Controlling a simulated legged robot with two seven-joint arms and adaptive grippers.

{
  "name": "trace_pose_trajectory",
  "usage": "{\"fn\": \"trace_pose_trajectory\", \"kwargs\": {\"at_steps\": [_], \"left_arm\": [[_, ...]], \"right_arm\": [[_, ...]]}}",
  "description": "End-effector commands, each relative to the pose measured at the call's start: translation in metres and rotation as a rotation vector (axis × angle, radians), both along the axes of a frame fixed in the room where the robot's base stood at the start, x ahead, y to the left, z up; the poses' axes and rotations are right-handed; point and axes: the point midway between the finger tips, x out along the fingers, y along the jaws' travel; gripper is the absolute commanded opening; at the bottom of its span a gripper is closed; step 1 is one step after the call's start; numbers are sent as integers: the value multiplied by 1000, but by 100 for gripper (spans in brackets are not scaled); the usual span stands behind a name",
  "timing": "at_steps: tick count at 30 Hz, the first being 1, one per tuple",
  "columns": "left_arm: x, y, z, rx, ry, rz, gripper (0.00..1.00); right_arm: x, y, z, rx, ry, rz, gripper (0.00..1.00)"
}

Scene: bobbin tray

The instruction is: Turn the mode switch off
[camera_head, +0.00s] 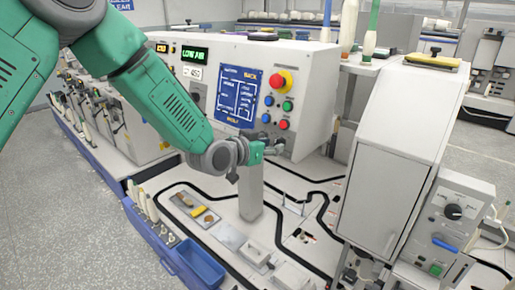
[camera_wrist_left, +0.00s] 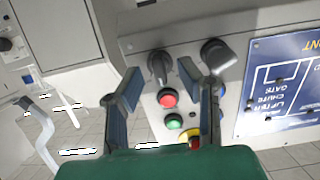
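My left gripper (camera_head: 272,148) is in front of the lower edge of the white control panel (camera_head: 215,105). In the left wrist view its two blue-grey fingers (camera_wrist_left: 156,98) are spread apart with nothing between them. Beyond the fingertips, a dark rotary knob (camera_wrist_left: 158,66) sits on the panel in line with the gap. A second grey knob (camera_wrist_left: 216,55) sits to its right. No readable label shows which of them is the mode switch. In the head view the gripper largely hides this knob area. My right gripper is not in view.
A red button (camera_wrist_left: 167,98) and a green button (camera_wrist_left: 174,121) sit close to the fingers. The emergency stop (camera_head: 280,82) is higher on the panel. A white cabinet (camera_head: 390,150) stands right, beside a box with a black dial (camera_head: 453,211). A grey post (camera_head: 250,195) stands below the gripper.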

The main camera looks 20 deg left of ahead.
Motion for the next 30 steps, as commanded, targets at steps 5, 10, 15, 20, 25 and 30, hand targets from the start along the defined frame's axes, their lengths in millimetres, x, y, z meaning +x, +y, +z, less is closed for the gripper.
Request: {"fn": "trace_pose_trajectory", "kwargs": {"at_steps": [5, 10, 15, 20, 25, 30], "left_arm": [[-36, 13, 12, -3, 1, 1, 32], [-65, 25, 21, -1, 1, 2, 32], [-81, 31, 26, -1, 2, 1, 32], [-86, 32, 27, -1, 2, 1, 32], [-86, 32, 27, -1, 2, 1, 32], [-86, 32, 27, -1, 2, 1, 32]], "right_arm": [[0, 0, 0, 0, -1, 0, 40], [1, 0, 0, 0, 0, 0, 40], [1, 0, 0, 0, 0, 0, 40], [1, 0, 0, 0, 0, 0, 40], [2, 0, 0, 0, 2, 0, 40], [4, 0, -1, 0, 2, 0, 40]]}}
